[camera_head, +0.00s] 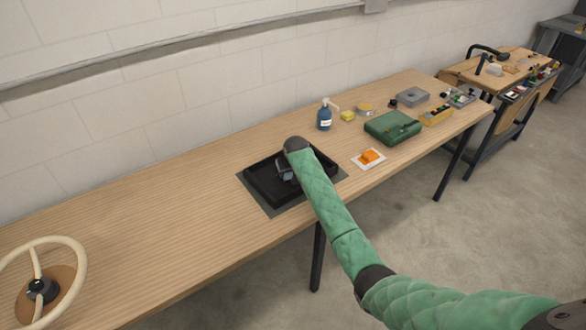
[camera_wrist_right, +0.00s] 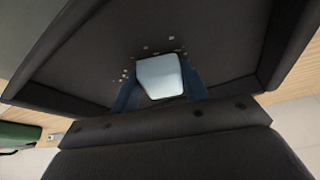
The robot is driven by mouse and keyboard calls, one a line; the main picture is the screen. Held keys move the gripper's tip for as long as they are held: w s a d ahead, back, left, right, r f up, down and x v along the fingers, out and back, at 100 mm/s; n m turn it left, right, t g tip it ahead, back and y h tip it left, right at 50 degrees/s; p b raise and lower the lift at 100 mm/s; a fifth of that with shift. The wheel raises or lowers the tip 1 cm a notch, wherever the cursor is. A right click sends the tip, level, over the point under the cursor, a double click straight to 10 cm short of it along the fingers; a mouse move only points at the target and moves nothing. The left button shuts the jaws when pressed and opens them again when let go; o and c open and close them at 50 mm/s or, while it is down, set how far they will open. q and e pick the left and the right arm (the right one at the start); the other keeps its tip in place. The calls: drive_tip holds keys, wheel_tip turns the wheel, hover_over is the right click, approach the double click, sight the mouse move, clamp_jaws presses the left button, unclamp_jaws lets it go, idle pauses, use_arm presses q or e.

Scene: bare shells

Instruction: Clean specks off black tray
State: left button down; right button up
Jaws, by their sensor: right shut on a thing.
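The black tray (camera_head: 260,184) lies on a dark grey mat (camera_head: 270,208) on the wooden workbench. My right gripper (camera_head: 285,171) is over the tray, partly hidden by my green-sleeved arm. In the right wrist view, its dark blue fingers (camera_wrist_right: 160,90) are shut on a pale blue-white block (camera_wrist_right: 160,77). The block is at or just above the tray floor; I cannot tell whether it touches. Several small light specks (camera_wrist_right: 148,49) lie on the tray floor (camera_wrist_right: 90,50) beyond and beside the block. My left gripper is not in view.
An orange item (camera_head: 369,156) on a white square lies right of the tray. Behind are a blue bottle (camera_head: 324,118), a yellow item (camera_head: 347,115) and a green case (camera_head: 393,128). A cream steering wheel (camera_head: 80,268) is at front left.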

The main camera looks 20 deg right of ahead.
sight(282, 180)
drive_tip(key=shift+s+a+p, duration=0.4)
drive_tip(key=shift+a+p, duration=0.2)
drive_tip(key=shift+a, duration=0.25)
drive_tip(key=shift+s+a+f+p, duration=0.15)
drive_tip(key=shift+s+a+p, duration=0.3)
drive_tip(key=shift+a, duration=0.4)
drive_tip(key=shift+p, duration=0.35)
drive_tip(key=shift+w+d, duration=0.1)
drive_tip(key=shift+d, duration=0.05)
drive_tip(key=shift+w+d, duration=0.4)
drive_tip(key=shift+d, duration=0.45)
drive_tip(key=shift+w+d, duration=0.35)
drive_tip(key=shift+d, duration=0.45)
drive_tip(key=shift+w+d, duration=0.45)
drive_tip(key=shift+d, duration=0.6)
drive_tip(key=shift+w+d, duration=0.45)
drive_tip(key=shift+d, duration=0.65)
drive_tip(key=shift+w+d, duration=0.45)
drive_tip(key=shift+d, duration=0.6)
drive_tip(key=shift+s, duration=0.2)
drive_tip(key=shift+s+a, duration=0.2)
drive_tip(key=shift+a, duration=0.05)
drive_tip(key=shift+s+a, duration=0.4)
drive_tip(key=shift+a, duration=0.65)
drive_tip(key=shift+s+a, duration=0.45)
drive_tip(key=shift+a, duration=0.55)
drive_tip(key=shift+s+a, duration=0.4)
drive_tip(key=shift+a, duration=0.65)
